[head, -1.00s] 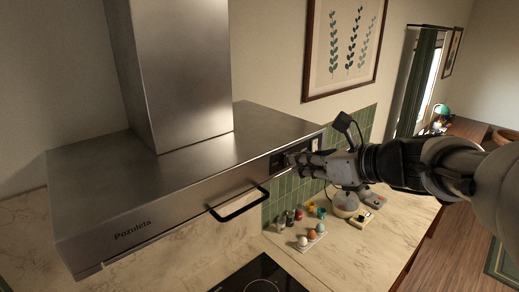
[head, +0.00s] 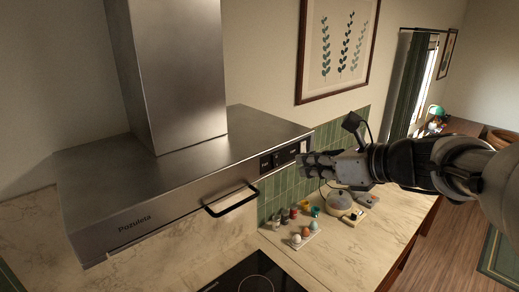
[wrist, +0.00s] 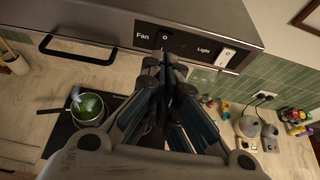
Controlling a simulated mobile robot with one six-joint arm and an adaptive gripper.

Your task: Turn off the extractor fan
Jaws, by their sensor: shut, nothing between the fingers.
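The steel extractor hood (head: 180,187) hangs over the counter, with a black control panel on the right of its front face. In the wrist view the panel carries a dark rocker switch (wrist: 165,37) beside the word "Fan", with a "0" on its upper part. A light-coloured rocker (wrist: 226,57) sits beside the word "Light". My gripper (head: 304,159) is shut and empty, just in front of the panel's right part. In the wrist view its fingertips (wrist: 166,62) lie just below the fan switch and may hide its lower edge. I cannot tell whether they touch.
A black bar handle (head: 232,202) sticks out below the hood's front. Beneath are a dark cooktop (head: 250,278), a pot with green contents (wrist: 88,106), an egg tray (head: 300,240) and a round-lidded appliance (head: 340,203).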

